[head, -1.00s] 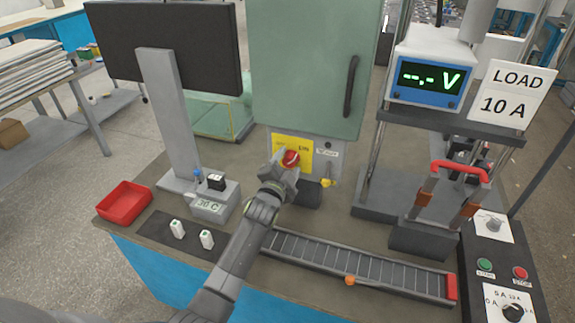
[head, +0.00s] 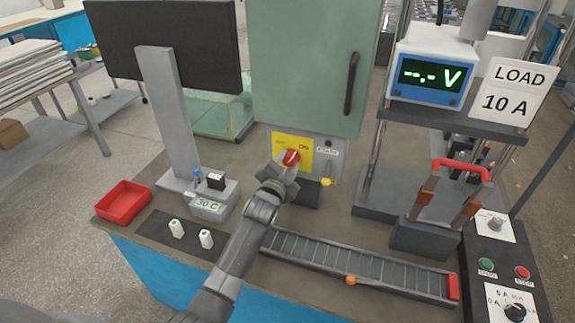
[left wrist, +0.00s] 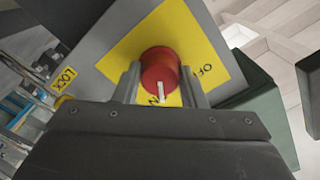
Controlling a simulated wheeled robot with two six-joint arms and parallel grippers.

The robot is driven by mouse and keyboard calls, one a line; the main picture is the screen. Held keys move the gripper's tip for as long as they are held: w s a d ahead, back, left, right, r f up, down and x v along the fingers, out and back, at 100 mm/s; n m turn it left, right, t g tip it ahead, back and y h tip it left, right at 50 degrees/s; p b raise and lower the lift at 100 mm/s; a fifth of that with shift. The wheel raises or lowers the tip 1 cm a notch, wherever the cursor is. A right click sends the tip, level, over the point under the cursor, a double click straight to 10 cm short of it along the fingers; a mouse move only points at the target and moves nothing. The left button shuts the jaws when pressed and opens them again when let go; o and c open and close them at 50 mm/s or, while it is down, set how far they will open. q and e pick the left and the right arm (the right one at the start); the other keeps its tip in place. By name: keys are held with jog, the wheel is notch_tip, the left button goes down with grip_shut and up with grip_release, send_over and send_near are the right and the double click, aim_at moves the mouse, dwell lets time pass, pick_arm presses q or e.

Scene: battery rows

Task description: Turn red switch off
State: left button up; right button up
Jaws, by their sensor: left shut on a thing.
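The red switch (head: 291,157) is a round knob on a yellow plate (head: 305,147) on the front of the grey panel below the green cabinet. My left gripper (head: 287,165) is shut on the knob, one finger on each side. In the left wrist view the red knob (left wrist: 160,72) sits between the two fingers (left wrist: 160,85). A white mark on it points down in that picture, toward the partly hidden letters ending in N. The word OFF on the yellow plate (left wrist: 200,50) is to its right. My right gripper is not in view.
A roller track (head: 350,262) lies in front of the panel. A red tray (head: 123,200) and two small white cells (head: 206,238) are at the left. A press with a red handle (head: 461,170) and a control box (head: 500,265) stand at the right.

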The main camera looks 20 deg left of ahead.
pick_arm(q)
jog(key=n+b, duration=0.1)
jog(key=n, duration=0.2)
jog(key=shift+f+n, duration=0.15)
jog(key=shift+n, duration=0.25)
jog(key=n+b, duration=0.1)
jog(key=n, duration=0.2)
jog(key=n+b, duration=0.1)
jog(key=n, duration=0.4)
jog(key=shift+n+b, duration=0.45)
jog(key=shift+n, duration=1.35)
jog(key=o, duration=1)
jog(key=shift+s, duration=0.1)
jog(key=s, duration=0.5)
jog(key=s+b, duration=0.1)
jog(key=s, duration=1.1)
jog(key=shift+s+a+b, duration=0.1)
jog(key=shift+a+b, duration=0.2)
jog(key=shift+b, duration=0.05)
